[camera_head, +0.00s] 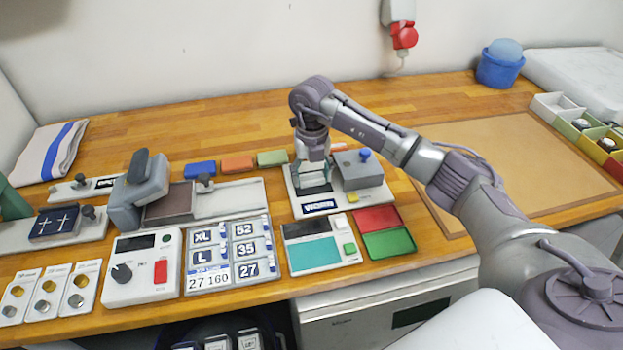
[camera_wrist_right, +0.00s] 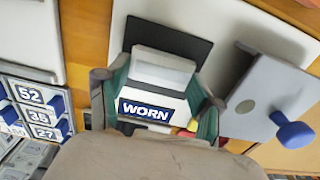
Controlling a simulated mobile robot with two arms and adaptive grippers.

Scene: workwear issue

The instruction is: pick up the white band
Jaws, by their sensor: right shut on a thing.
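My right gripper (camera_head: 313,182) is low over the black pad (camera_head: 314,189) of the station labelled WORN, left of its grey block. In the right wrist view, its two greenish fingers (camera_wrist_right: 160,85) are on either side of a pale white block-like piece, which I take to be the white band (camera_wrist_right: 164,66). The gripper is shut on it. The band is over or on the black pad (camera_wrist_right: 188,47); I cannot tell if it touches. In the head view the band is mostly hidden by the fingers. My left gripper is not in view.
The grey block (camera_head: 358,168) with a blue knob stands close right of the gripper. Red and green trays (camera_head: 388,243) lie in front. A grey press (camera_head: 140,190) and size-labelled drawers (camera_head: 228,255) are to the left. The brown mat (camera_head: 520,165) at right is clear.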

